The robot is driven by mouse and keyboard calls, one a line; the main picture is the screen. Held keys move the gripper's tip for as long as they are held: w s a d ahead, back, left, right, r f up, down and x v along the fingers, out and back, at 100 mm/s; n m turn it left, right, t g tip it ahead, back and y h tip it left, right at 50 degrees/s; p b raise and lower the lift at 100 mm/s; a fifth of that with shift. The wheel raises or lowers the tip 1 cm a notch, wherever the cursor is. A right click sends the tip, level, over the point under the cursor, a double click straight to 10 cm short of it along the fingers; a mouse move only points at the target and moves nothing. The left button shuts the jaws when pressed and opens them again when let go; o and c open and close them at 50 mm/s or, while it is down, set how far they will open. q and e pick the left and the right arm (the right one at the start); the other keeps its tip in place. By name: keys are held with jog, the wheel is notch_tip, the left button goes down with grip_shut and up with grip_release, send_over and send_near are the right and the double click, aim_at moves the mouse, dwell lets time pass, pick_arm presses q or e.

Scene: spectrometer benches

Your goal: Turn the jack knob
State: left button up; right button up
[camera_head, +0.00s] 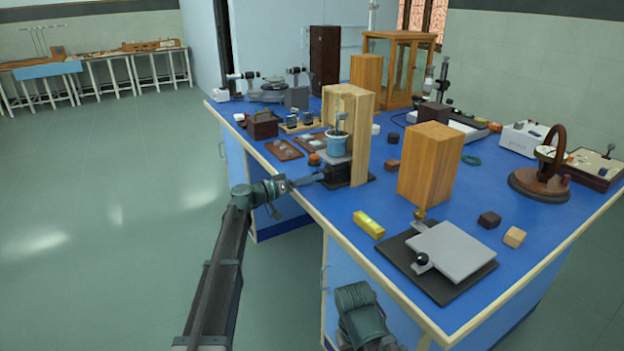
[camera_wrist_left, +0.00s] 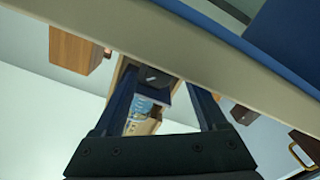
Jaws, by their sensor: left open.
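A lab jack with a dark body (camera_head: 338,174) stands at the left edge of the blue bench, with a blue cup (camera_head: 338,145) on its plate. My left gripper (camera_head: 316,179) is at the bench edge, pointing at this jack, its jaws open. The jack's knob is too small to make out apart from the fingertips. In the left wrist view my two dark fingers (camera_wrist_left: 163,100) stand apart, with a dark part and a blue-and-white shape between them.
A wooden frame (camera_head: 359,140) stands right behind the first jack. An orange-topped item (camera_head: 314,159) sits just left of the jack. The floor left of the bench is free.

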pick_arm(q)
jog(key=v, duration=1.3)
jog(key=w+d+m, duration=0.1)
jog(key=w+d, duration=0.1)
jog(key=d, duration=0.1)
jog(key=w+d+m, duration=0.2)
jog(key=w+d, duration=0.1)
jog(key=d, duration=0.1)
jog(key=w+d+m, duration=0.1)
jog(key=w+d, duration=0.2)
jog(key=d, duration=0.1)
jog(key=shift+d+f+m, duration=0.1)
jog(key=shift+d+m, duration=0.05)
jog(key=shift+m, duration=0.15)
grip_shut()
dwell(0.4)
